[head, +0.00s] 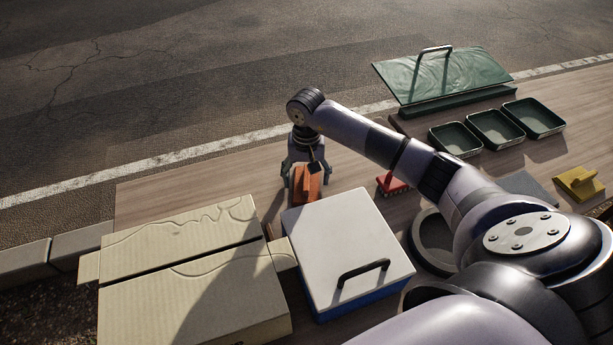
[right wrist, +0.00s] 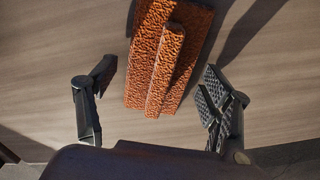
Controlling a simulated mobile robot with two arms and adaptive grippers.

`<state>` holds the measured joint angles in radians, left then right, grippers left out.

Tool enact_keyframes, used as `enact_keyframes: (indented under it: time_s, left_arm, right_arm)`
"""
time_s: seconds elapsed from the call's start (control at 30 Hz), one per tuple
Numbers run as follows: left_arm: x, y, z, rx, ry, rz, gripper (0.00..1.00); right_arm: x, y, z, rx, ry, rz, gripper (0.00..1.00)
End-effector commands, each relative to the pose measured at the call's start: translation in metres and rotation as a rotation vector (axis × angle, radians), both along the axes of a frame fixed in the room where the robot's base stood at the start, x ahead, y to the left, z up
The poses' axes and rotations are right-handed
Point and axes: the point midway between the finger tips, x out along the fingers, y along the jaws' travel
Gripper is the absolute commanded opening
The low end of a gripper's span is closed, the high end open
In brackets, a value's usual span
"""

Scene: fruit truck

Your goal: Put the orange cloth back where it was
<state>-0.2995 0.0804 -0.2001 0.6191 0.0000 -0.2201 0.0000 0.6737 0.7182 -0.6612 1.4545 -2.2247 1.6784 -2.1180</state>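The orange cloth (head: 307,184) lies folded on the wooden table, beyond the white-lidded box. In the right wrist view the orange cloth (right wrist: 170,55) has a rough texture and a raised ridge along its middle. My right gripper (head: 302,172) is above the cloth, pointing down. In the right wrist view my right gripper (right wrist: 158,100) is open, with one finger on each side of the cloth's near end and gaps between fingers and cloth. My left gripper is not in view.
A blue box with a white lid (head: 335,235) and a cardboard box (head: 185,260) stand close by. A red-handled item (head: 391,185), several green trays (head: 494,129), a green-lidded container (head: 445,75), a grey cloth (head: 527,186) and a yellow item (head: 578,184) lie to the right.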

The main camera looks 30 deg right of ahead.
Motion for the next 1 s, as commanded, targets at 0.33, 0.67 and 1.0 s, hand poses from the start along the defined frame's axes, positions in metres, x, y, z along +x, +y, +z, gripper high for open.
enact_keyframes:
  time_s: [0.33, 0.67, 1.0]
  left_arm:
    - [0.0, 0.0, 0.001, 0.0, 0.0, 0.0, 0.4]
    - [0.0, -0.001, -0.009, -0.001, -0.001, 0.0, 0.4]
    - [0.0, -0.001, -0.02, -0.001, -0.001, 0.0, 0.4]
  right_arm:
    - [0.0, 0.0, 0.001, 0.0, 0.0, 0.0, 0.78]
    - [0.002, 0.0, 0.048, -0.002, -0.007, 0.001, 0.78]
    - [0.001, 0.0, 0.111, 0.0, -0.004, -0.001, 0.78]
